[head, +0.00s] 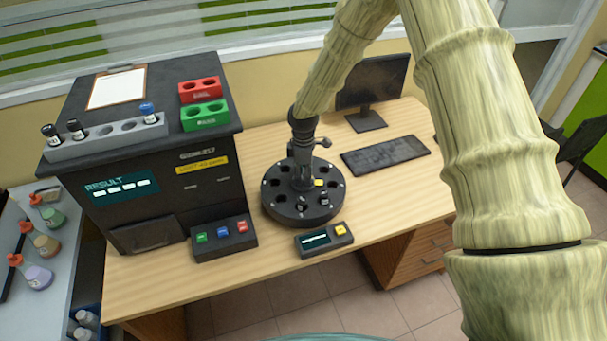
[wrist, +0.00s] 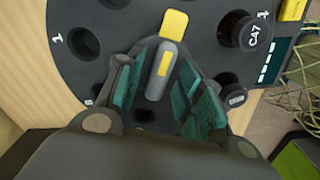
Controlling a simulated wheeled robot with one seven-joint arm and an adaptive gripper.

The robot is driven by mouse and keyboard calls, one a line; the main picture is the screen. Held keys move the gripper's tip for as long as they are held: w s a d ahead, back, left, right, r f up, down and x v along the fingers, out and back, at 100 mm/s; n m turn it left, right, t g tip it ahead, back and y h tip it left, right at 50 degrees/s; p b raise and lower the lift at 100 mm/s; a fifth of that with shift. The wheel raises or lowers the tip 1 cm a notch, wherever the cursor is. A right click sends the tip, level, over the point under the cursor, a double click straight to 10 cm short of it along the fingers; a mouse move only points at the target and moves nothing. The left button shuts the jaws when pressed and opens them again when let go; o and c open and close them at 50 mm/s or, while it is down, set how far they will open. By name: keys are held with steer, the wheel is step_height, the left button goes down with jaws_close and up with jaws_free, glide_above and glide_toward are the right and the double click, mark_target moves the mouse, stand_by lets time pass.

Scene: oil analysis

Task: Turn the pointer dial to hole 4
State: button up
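The round black dial (head: 270,208) stands on the desk, with a ring of holes and white marks around its rim. It fills much of the wrist view (wrist: 110,35). Its grey pointer (wrist: 160,82) has a yellow tip (wrist: 173,24), which also shows in the head view (head: 319,183). Contact with the pointer cannot be told.
A small display box with a yellow button (head: 325,238) sits in front of the dial. A panel with three buttons (head: 223,238) and the black analyser (head: 150,190) stand to the left. A keyboard (head: 385,155) and monitor (head: 372,82) are behind right.

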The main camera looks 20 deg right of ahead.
jaws_close()
steer(key=shift+m, duration=0.3)
steer(key=m, duration=0.3)
steer(key=shift+m+b, duration=0.3)
steer(key=shift+b, duration=0.05)
steer(key=shift+w+r+m, duration=0.1)
steer(key=shift+m, duration=2.1)
steer(key=shift+o, duration=1.5)
jaws_free()
